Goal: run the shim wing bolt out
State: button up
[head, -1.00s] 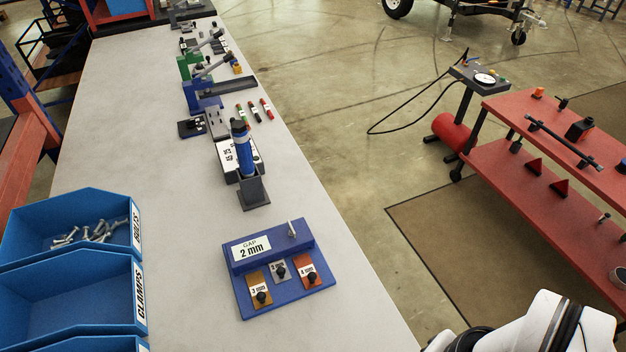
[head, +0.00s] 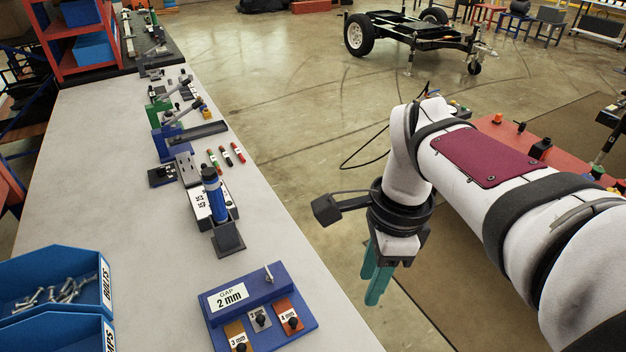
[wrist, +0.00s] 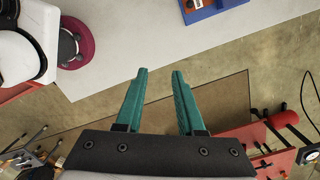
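The blue shim fixture (head: 240,297) stands on the grey bench and carries a "GAP 2 mm" label. A small silver wing bolt (head: 269,274) stands up from the top at its right end. Three shims with black knobs lie in front: a yellow 3 mm shim (head: 238,337), a grey one (head: 259,317) and an orange 4 mm shim (head: 289,317). My gripper (head: 373,288) hangs right of the bench edge, apart from the fixture, its green fingers pointing down. In the wrist view the fingers (wrist: 160,73) are apart with nothing between them; part of the fixture (wrist: 210,9) shows at the top.
A blue bin of bolts (head: 52,284) stands at the left. A blue cylinder in a grey stand (head: 217,207) is behind the fixture. Lever presses (head: 168,143) stand farther back. A red cart (head: 497,127) is behind my arm. Bare bench lies around the fixture.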

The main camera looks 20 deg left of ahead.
jog(key=w+a+f+m, duration=0.2)
jog(key=w+a+m, duration=0.65)
jog(key=a, duration=0.45)
jog(key=m, duration=0.4)
send_over(268, 271)
notch_tip(268, 271, down, 4)
jog(key=shift+h, duration=0.4)
notch_tip(268, 271, down, 15)
jog(key=shift+f, duration=0.2)
grip_shut()
